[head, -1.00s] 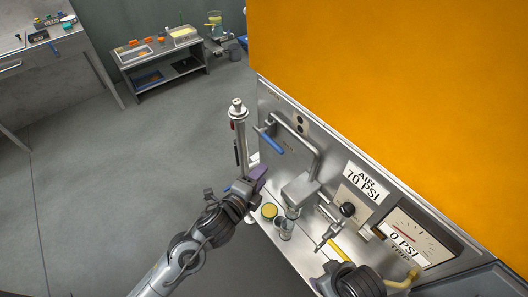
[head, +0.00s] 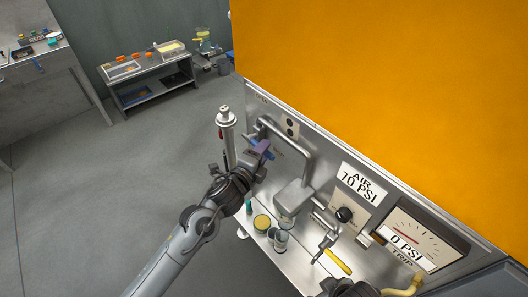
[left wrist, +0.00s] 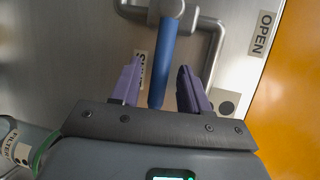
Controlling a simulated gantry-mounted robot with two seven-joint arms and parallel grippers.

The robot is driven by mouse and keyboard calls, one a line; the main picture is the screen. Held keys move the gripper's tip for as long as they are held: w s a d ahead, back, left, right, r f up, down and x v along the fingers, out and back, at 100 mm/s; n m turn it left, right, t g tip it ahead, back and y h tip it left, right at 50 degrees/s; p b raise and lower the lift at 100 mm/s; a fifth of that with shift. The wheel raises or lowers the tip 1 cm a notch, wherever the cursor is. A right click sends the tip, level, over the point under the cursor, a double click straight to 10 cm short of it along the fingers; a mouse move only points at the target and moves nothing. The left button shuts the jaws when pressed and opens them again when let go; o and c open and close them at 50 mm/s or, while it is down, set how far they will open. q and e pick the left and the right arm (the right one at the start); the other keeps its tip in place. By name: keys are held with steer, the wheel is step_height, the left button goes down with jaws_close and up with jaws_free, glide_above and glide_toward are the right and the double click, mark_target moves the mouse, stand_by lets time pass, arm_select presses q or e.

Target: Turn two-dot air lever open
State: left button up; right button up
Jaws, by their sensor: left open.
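The two-dot air lever has a blue handle (head: 263,152). It sits on the metal panel by a pipe and a label with two black dots (head: 289,126). My left gripper (left wrist: 160,66) is open, with its purple fingers on either side of the blue handle (left wrist: 165,60) in the left wrist view. I see a gap between each finger and the handle. The two-dot label (left wrist: 227,102) shows beyond the right finger. In the head view the gripper partly covers the handle. A dark part of my right arm shows at the bottom edge; its fingers do not show.
An OPEN label (left wrist: 262,33) is on the panel. A bent metal pipe (head: 308,155) is right of the lever, and a metal post (head: 227,135) stands to its left. A shelf below holds cups (head: 279,240) and a yellow-handled tool (head: 338,262). Open floor lies left.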

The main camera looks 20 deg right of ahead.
arm_select(q)
steer(key=shift+w+d+f, duration=0.15)
steer(key=shift+w+d, duration=0.3)
steer(key=shift+d, duration=0.1)
steer(key=shift+c, duration=0.3)
jaws_close()
